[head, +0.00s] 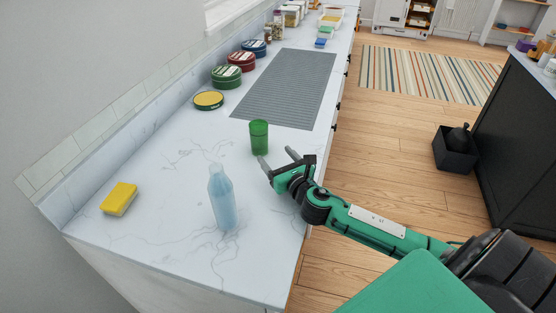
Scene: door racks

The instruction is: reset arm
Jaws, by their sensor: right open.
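My right gripper (278,158) is over the counter near its right edge, with its two fingers spread apart and nothing between them. It is just below and to the right of a green cup (259,137) that stands upright on the counter; I cannot tell whether a fingertip touches it. My right arm comes in from the lower right. My left gripper is not in view.
On the marble counter (160,215) stand a light blue bottle (222,198), a yellow sponge (119,198), a grey mat (288,90) and several round tins (226,77). A black bin (455,155) stands on the wooden floor, beside a dark cabinet (515,135). A striped rug (425,73) lies farther back.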

